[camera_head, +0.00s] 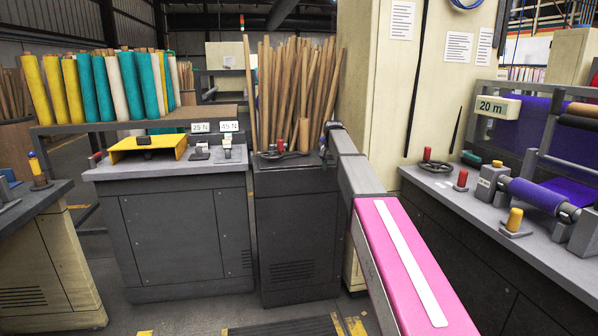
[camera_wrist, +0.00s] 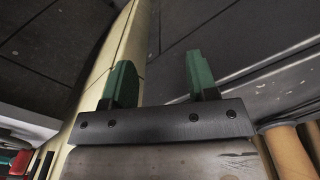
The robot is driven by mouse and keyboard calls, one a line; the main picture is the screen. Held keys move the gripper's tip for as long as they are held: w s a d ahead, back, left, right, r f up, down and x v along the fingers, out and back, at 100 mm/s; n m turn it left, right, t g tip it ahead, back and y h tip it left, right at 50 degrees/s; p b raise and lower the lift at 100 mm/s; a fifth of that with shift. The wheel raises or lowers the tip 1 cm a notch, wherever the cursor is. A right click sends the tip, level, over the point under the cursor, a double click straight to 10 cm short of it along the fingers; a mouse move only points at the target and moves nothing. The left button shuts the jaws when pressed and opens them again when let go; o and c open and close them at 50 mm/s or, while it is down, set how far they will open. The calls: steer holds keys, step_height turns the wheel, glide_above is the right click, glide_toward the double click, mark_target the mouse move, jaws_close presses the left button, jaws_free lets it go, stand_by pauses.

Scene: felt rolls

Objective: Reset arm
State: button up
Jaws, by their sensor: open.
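My gripper (camera_wrist: 160,78) shows in the wrist view with its two green fingers apart and nothing between them. Behind the fingers are a dark grey surface and a cream panel edge. In the head view my arm reaches from the lower right toward the dark cabinet (camera_head: 297,235) with the tan rods. Its far end is beside the rods, near the cream column; the fingers are too small to make out there.
Tan rods (camera_head: 290,95) stand upright beside my arm's far end. A cream column (camera_head: 385,110) rises close on the right. A right bench (camera_head: 470,205) carries a purple roll (camera_head: 535,195). A left bench (camera_head: 165,170) holds a yellow stand (camera_head: 150,149). Floor shows in front.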

steer(key=s+d+f+n, duration=0.2)
steer(key=s+d+f, duration=0.1)
steer(key=s+f, duration=1.65)
steer(key=s+f+n, duration=0.1)
steer(key=s+f, duration=0.4)
steer(key=s, duration=0.7)
steer(key=s+d+f+n, duration=0.1)
steer(key=s+f, duration=0.5)
steer(key=s, duration=0.6)
steer(key=shift+d, duration=0.25)
